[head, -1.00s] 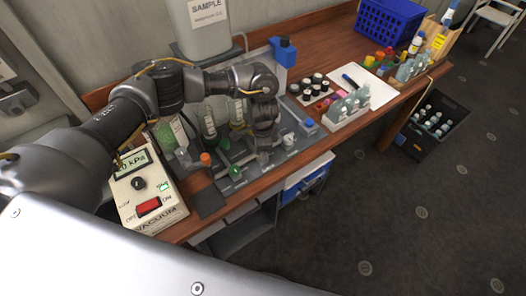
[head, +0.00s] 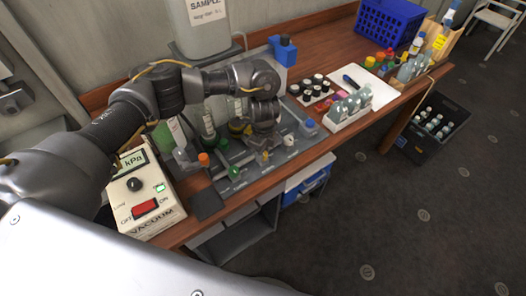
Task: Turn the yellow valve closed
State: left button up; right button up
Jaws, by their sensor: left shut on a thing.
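A grey manifold panel (head: 238,186) lies on the wooden bench with a row of small valves along its front. The yellow valve (head: 266,155) is in that row, mostly hidden by my left gripper (head: 265,148). The gripper points down from above and is shut on the yellow valve; its fingertips are small and hard to make out. An orange valve (head: 203,159) and a green valve (head: 235,172) are to its left, and a white valve (head: 290,140) is to its right. The yellow handle's exact angle cannot be told. My right gripper is not in view.
A vacuum gauge box (head: 145,195) stands left of the panel. Behind the gripper are glass cylinders (head: 208,122) and a sample tank (head: 207,25). To the right are a rack of dark-capped vials (head: 312,90), a bottle tray (head: 348,112) and a blue crate (head: 388,22).

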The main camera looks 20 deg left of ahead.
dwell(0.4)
pick_arm(q)
jog(key=o, duration=1)
jog(key=shift+c, duration=0.2)
jog(key=shift+r, duration=0.1)
jog(key=shift+r, duration=0.3)
notch_tip(320, 180, up, 10)
jog(key=shift+b, duration=0.45)
jog(key=shift+d, duration=0.15)
